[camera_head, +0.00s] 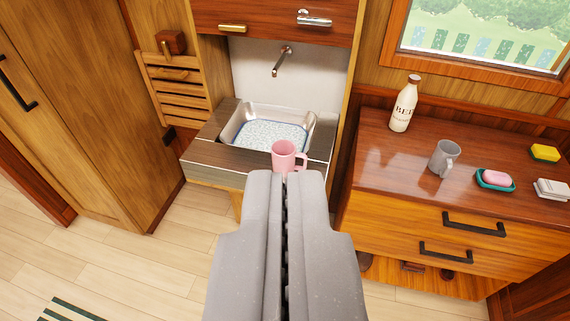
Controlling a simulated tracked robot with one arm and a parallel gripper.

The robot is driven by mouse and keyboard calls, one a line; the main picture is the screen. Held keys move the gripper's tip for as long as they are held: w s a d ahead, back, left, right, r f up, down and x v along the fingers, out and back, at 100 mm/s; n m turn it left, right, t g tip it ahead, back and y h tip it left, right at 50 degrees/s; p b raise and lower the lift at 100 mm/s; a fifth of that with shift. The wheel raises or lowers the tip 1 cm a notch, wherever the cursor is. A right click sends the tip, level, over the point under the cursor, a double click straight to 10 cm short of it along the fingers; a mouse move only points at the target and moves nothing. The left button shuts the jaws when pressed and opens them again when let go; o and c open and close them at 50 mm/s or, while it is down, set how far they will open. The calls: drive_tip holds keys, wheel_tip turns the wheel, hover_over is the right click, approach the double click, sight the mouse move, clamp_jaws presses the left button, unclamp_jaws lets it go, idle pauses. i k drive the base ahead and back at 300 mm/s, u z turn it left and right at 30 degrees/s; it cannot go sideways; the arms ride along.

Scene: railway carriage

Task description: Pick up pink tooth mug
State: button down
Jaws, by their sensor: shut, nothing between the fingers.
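The pink tooth mug (284,155) stands upright at the front edge of the sink unit, with its handle to the right. My gripper (286,176) is shut and empty. In the picture its tips lie just below the mug and cover a little of its base. I cannot tell how far the tips are from the mug.
A metal sink (232,125) lies behind the mug, under a wall tap (282,60). On the wooden dresser (390,165) at right stand a bottle (403,105), a grey mug (443,158) and pink soap in a teal dish (482,184). A yellow sponge (545,153) lies further right.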

sight(283, 151)
drive_tip(key=z, duration=0.05)
drive_tip(key=k, duration=0.45)
drive_tip(key=u, duration=0.6)
drive_tip(key=i, duration=1.9)
drive_tip(key=z, duration=0.5)
